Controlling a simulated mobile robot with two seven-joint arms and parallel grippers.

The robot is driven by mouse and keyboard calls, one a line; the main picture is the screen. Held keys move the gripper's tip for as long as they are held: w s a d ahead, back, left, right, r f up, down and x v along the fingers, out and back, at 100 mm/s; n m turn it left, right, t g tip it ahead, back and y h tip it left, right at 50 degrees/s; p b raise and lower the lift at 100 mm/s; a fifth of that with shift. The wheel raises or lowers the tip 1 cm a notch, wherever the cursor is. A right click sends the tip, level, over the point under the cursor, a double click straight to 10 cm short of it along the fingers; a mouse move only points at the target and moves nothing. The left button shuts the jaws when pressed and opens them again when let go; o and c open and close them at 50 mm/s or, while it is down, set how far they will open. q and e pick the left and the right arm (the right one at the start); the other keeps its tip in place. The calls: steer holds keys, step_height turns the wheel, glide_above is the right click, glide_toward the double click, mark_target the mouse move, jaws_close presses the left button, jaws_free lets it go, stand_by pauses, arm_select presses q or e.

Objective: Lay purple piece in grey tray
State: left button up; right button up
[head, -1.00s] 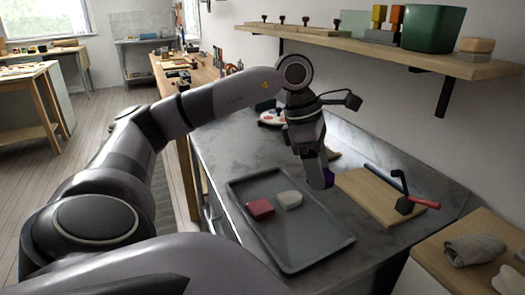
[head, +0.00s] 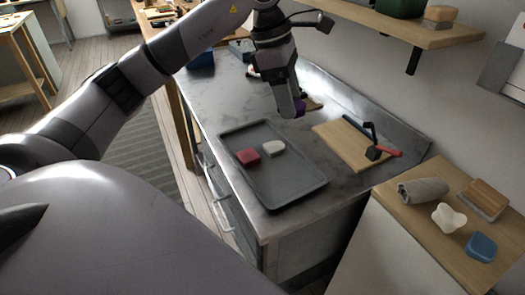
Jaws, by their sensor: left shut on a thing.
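The purple piece (head: 299,108) is held at the tip of my left gripper (head: 293,112), which is shut on it and hides most of it. The gripper hangs above the counter, beyond the far right part of the grey tray (head: 285,193). The grey tray lies flat on the counter. A red piece (head: 247,157) and a white piece (head: 273,149) lie in its far part, and its near part is bare. My right gripper is not in view.
A wooden board (head: 345,144) with a dark-headed, red-handled tool (head: 378,153) lies right of the tray. A side table (head: 427,222) holds a grey roll (head: 422,190), a white knobbed piece (head: 449,217) and a blue block (head: 481,247). A shelf (head: 400,26) overhangs the counter's back.

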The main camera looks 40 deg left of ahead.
mark_target(287, 180)
arm_select(q)
step_height(287, 180, down, 20)
steer(key=shift+r, duration=0.15)
stand_by(0.3)
steer(key=o, duration=1.1)
steer(key=shift+a+r, duration=0.1)
steer(key=shift+r, duration=0.2)
steer(key=v, duration=1.1)
steer(key=shift+a+r+b, duration=0.1)
steer(key=shift+r+b, duration=0.15)
steer(key=shift+b, duration=0.05)
